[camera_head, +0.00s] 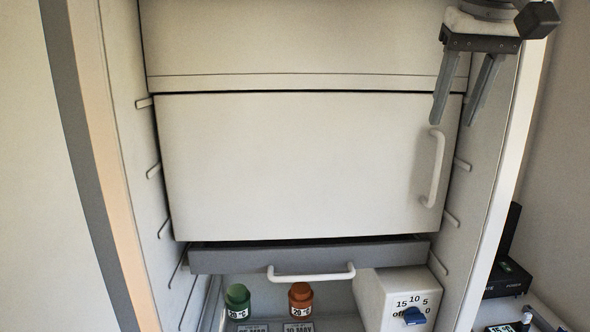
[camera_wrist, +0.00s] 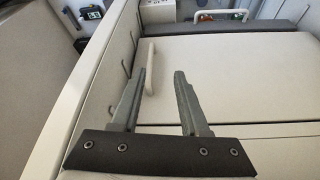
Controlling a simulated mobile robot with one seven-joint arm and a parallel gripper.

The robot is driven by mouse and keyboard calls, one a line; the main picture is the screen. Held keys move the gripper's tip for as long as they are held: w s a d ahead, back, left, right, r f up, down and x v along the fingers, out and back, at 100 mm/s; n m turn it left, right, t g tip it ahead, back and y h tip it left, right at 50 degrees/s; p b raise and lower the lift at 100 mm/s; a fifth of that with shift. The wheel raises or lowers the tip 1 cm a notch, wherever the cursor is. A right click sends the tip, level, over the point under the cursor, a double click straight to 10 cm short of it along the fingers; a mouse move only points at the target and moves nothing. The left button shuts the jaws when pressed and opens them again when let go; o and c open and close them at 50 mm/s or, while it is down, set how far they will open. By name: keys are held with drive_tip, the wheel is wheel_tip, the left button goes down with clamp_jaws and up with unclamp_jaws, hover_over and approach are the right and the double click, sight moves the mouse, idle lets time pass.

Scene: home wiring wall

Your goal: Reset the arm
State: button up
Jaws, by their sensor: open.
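My gripper (camera_head: 457,108) hangs at the upper right in the head view, fingers pointing down. Its two grey fingers are apart with nothing between them. It is in front of the right part of an open white cabinet, above and near the vertical handle (camera_head: 434,168) of a closed white door (camera_head: 300,165). In the wrist view my gripper (camera_wrist: 158,75) also shows open and empty. There the handle (camera_wrist: 149,66) appears between the fingertips, beyond them. I cannot tell the exact distance; the handle does not look gripped.
A grey drawer (camera_head: 225,261) with a white handle (camera_head: 312,278) lies below the door. A black device (camera_head: 508,272) stands outside at right.

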drive_tip(key=s+a+f+b, duration=0.1)
drive_tip(key=s+a+f, duration=0.2)
drive_tip(key=f, duration=0.8)
drive_tip(key=s+a+f+n+b, duration=0.1)
drive_tip(key=s+a+f, duration=0.2)
drive_tip(key=f, duration=0.9)
drive_tip(key=s+a+f+t+b, duration=0.1)
drive_tip(key=s+a+f+b, duration=0.1)
drive_tip(key=s+f, duration=0.5)
wheel_tip(320, 180, down, 4)
drive_tip(key=shift+s+a+f+n+y, duration=0.2)
drive_tip(key=shift+s+a+n+y, duration=0.1)
drive_tip(key=shift+s+a+n, duration=0.15)
drive_tip(key=shift+d, duration=0.1)
